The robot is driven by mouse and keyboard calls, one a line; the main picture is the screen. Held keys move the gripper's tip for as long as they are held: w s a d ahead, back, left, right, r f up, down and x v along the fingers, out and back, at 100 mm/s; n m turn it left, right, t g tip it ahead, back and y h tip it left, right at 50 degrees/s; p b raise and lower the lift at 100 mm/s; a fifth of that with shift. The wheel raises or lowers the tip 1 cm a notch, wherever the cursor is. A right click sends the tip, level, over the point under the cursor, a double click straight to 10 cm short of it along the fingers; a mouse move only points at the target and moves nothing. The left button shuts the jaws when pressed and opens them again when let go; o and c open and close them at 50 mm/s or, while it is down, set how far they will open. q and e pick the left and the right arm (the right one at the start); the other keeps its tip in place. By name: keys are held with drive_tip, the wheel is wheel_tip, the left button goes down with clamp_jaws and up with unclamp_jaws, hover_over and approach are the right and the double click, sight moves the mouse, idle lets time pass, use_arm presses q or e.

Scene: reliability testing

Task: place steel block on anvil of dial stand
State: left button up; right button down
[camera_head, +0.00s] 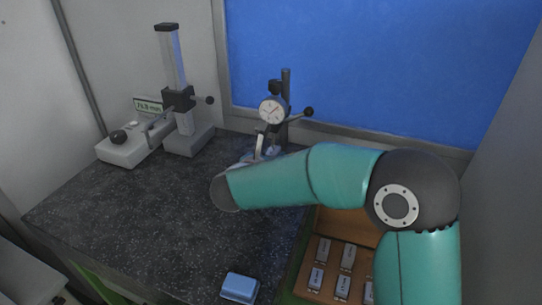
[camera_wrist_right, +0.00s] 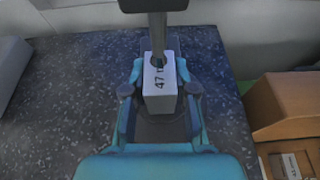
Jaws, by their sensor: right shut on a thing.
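The dial stand (camera_head: 286,100) stands at the back of the dark speckled table, with its round dial (camera_head: 272,110) facing forward. My right arm reaches across in front of it and hides most of its base. My right gripper (camera_wrist_right: 160,100) is shut on a grey steel block (camera_wrist_right: 160,92) marked "47", one teal finger on each side. The block is beneath the dark spindle (camera_wrist_right: 158,40) and over a dark round anvil (camera_wrist_right: 158,130). I cannot tell whether block and anvil touch. In the head view, my right gripper (camera_head: 256,153) is mostly hidden at the stand's foot.
A wooden case (camera_head: 306,272) with several steel blocks lies at front right, partly behind my arm. A light-blue box (camera_head: 240,287) sits at the front edge. A height gauge (camera_head: 186,135) and a device with a display (camera_head: 125,150) stand at back left. The table's left middle is clear.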

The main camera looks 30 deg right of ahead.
drive_tip(key=c, duration=1.4)
unclamp_jaws()
drive_tip(key=shift+f, duration=0.15)
drive_tip(key=o, duration=0.5)
drive_tip(key=shift+r, duration=0.2)
drive_tip(key=shift+s+a, duration=0.15)
drive_tip(key=shift+a, duration=0.05)
drive_tip(key=b+v, duration=0.2)
drive_tip(key=v, duration=0.9)
drive_tip(key=shift+s+a+r, duration=0.15)
drive_tip(key=shift+s+a, duration=0.05)
